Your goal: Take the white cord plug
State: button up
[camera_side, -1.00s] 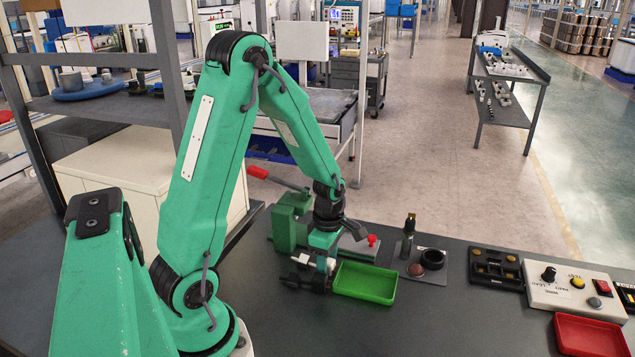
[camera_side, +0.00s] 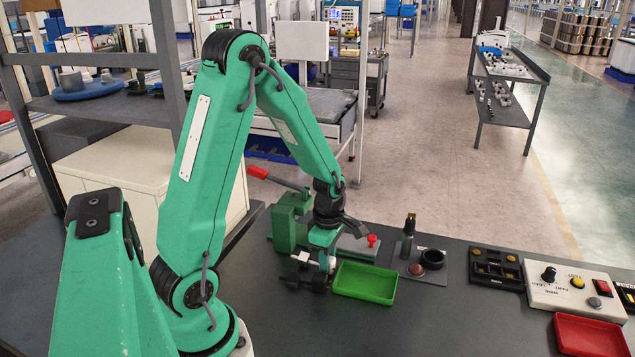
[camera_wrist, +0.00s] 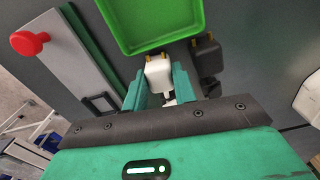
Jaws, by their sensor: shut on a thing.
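The white cord plug (camera_wrist: 158,72) is between the two green jaws of my gripper (camera_wrist: 160,85) in the wrist view, its two brass-coloured prongs pointing towards the green tray. The jaws are shut on its body, and its rear end is partly hidden by them. A similar black plug (camera_wrist: 208,55) lies just right of the right jaw. In the side view my gripper (camera_side: 322,260) points down, low over the bench, left of the green tray. Small white parts show around it there, but the plug's outline is hard to make out.
The green tray (camera_side: 345,292) stands close to the right of my gripper. A green fixture (camera_side: 287,228) with a red-handled lever is behind it. Farther right are a black parts block (camera_side: 495,268), a control box (camera_side: 575,290) and a red tray (camera_side: 590,340). The front bench is clear.

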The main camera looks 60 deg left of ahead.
jog(key=shift+r, duration=2.95)
